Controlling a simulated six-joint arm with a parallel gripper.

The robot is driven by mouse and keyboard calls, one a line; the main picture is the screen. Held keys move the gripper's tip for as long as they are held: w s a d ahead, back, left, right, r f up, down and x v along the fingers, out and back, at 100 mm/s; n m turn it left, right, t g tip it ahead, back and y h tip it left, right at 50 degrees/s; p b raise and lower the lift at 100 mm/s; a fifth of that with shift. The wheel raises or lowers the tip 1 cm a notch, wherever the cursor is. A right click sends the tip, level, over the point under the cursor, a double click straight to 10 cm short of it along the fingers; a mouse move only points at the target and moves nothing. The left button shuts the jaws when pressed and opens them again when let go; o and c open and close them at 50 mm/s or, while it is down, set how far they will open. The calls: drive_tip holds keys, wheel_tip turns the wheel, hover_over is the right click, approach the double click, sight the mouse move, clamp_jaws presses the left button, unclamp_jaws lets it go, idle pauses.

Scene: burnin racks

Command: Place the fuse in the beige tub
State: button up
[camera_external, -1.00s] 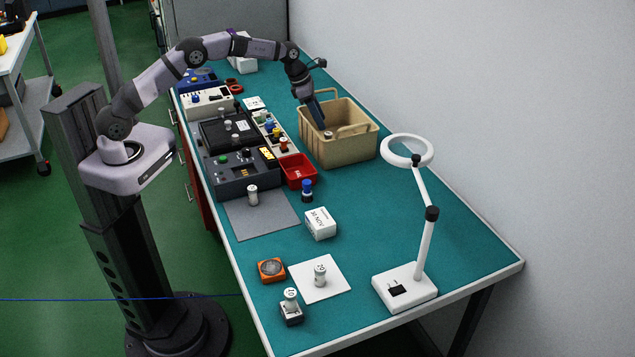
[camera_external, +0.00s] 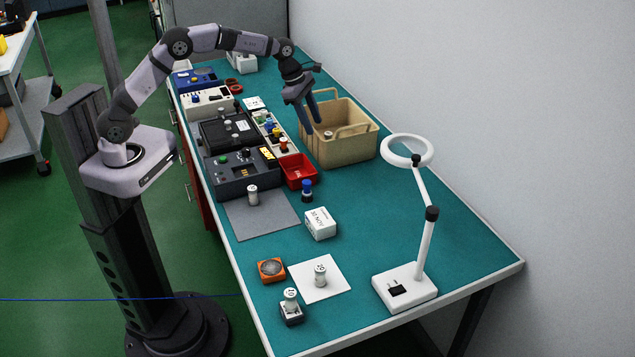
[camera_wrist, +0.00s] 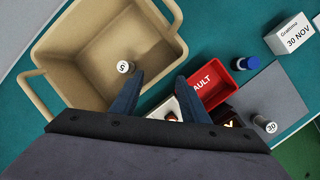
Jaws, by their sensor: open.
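The beige tub (camera_external: 350,153) stands at the back of the bench near the wall. A small whitish cylindrical fuse (camera_external: 328,134) is inside it. In the wrist view, the fuse (camera_wrist: 124,66) lies on the tub (camera_wrist: 72,58) floor with a dark mark on its pale end. My gripper (camera_external: 312,126) is open and empty, at the tub's left side as seen from outside. In the wrist view, my gripper (camera_wrist: 158,78) has its two dark fingers spread apart, and the fuse lies beyond the left fingertip, apart from it.
A red bin (camera_external: 299,171) and a dark test unit (camera_external: 241,177) stand beside the tub. Other similar cylinders stand on a grey mat (camera_external: 264,217), a white sheet (camera_external: 333,290) and a black holder (camera_external: 292,315). A magnifier lamp (camera_external: 405,287) stands at right.

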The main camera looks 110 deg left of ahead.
drive_tip(key=s+d+m+g+h, duration=0.1)
drive_tip(key=s+d+m, duration=0.1)
drive_tip(key=d+m, duration=0.8)
drive_tip(key=s+d+m+g, duration=0.15)
drive_tip(key=d+m, duration=0.45)
drive_tip(key=d, duration=0.7)
drive_tip(key=s+d+f+m, duration=0.2)
drive_tip(key=s+d+m, duration=0.5)
drive_tip(key=s+m, duration=0.2)
drive_tip(key=s+d+f+m+g, duration=0.1)
drive_tip(key=s+d+f+m, duration=0.2)
drive_tip(key=s+d+m, duration=0.5)
drive_tip(key=shift+s+d+f+m, duration=0.2)
drive_tip(key=shift+s+m, duration=0.9)
drive_tip(key=shift+s, duration=0.1)
